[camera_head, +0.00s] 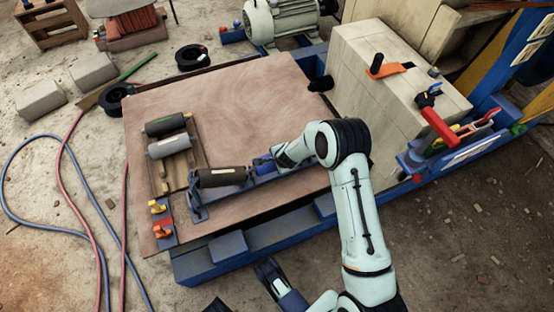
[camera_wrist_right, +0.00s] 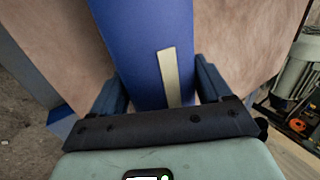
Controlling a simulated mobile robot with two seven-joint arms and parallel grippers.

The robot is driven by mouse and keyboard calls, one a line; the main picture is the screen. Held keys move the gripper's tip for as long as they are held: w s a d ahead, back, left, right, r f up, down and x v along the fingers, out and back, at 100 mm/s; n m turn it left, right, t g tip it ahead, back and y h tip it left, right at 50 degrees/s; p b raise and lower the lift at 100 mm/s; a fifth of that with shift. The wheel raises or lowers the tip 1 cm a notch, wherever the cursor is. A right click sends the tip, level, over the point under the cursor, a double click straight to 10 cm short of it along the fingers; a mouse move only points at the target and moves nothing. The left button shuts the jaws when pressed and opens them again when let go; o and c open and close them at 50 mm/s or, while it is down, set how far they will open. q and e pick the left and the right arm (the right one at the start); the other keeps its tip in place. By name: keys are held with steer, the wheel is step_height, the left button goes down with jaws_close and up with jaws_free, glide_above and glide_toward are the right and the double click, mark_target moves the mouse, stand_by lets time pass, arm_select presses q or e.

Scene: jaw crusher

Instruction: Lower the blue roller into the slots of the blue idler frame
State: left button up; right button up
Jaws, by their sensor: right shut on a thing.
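My right gripper (camera_head: 264,162) is over the middle of the blue idler frame (camera_head: 198,212). It is shut on the blue roller (camera_wrist_right: 140,35), which has a pale strip and fills the space between the fingers in the right wrist view. In the head view my gripper and wrist mostly hide this roller. Its ends and the slots beneath cannot be made out, nor whether it touches the frame. A dark brown roller (camera_head: 222,177) lies along the frame's left part. My left gripper (camera_head: 277,282) is low at the bottom edge; its opening is unclear.
A wooden tray (camera_head: 192,128) with a green-black roller (camera_head: 165,124) and a grey roller (camera_head: 169,145) stands left on the brown board (camera_head: 240,100). Orange and yellow pieces (camera_head: 160,222) sit at the board's left. A large pale block (camera_head: 375,80) stands right. The board's upper middle is clear.

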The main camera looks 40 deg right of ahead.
steer(key=shift+w+f+b, duration=0.1)
steer(key=shift+f+b, duration=0.45)
steer(key=shift+b, duration=0.2)
steer(key=shift+f, duration=1)
